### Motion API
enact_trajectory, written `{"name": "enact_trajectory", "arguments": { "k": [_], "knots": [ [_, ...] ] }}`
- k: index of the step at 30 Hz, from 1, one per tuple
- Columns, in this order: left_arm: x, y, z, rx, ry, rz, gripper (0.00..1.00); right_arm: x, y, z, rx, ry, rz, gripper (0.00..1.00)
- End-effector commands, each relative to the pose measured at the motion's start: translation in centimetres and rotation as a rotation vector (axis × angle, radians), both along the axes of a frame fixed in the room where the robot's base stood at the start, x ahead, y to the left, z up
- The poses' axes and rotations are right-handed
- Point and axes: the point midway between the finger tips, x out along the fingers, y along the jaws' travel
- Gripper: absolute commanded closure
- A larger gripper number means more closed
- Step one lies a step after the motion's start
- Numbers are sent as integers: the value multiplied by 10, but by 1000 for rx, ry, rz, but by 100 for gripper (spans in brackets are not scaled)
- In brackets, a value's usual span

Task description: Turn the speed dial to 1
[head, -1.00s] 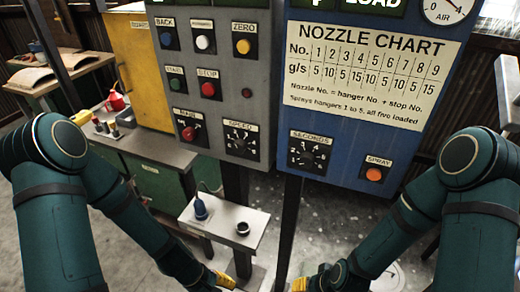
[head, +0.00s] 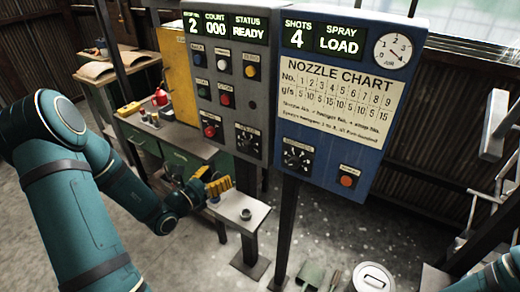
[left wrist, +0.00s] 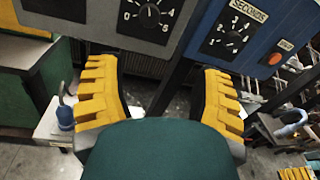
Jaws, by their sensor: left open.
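The speed dial (head: 248,140) is a round black knob on the grey panel, low at its right side. It also shows at the top of the left wrist view (left wrist: 150,16), cut by the edge, with 0, 4 and 5 visible. Its pointer appears to point upward; the exact number is unclear. My left gripper (head: 217,187) is open and empty, below and in front of the grey panel, apart from the dial. In the left wrist view its yellow ribbed fingers (left wrist: 160,78) are spread wide below the dial. My right gripper is not clearly seen; only part of that arm shows in the head view.
The seconds dial (head: 297,156) and orange spray button (head: 347,181) are on the blue panel to the right. A red button (head: 210,131) is left of the speed dial. A small shelf (head: 236,218) stands below. Displays read READY and LOAD.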

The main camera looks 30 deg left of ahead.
Motion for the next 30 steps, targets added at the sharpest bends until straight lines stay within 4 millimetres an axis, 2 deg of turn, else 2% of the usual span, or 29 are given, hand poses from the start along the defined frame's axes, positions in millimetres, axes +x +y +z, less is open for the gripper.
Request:
{"name": "enact_trajectory", "arguments": {
  "k": [1, 3, 8, 24, 30],
  "knots": [
    [-1, 10, 6, -6, -15, 35, 33, 0, 0, 2, 0, -1, 0, 53],
    [0, 16, 10, -11, -28, 61, 33, 0, 0, 3, 0, -1, 0, 53],
    [12, 16, 10, -12, -34, 67, 33, 0, 1, 2, 1, -1, 1, 53],
    [110, 2, 10, -13, -33, 64, 33, 0, 0, 1, 0, 1, 1, 53],
    [130, 0, 10, -12, -31, 65, 33, 0, 0, 1, 0, 1, 1, 53]
  ]
}}
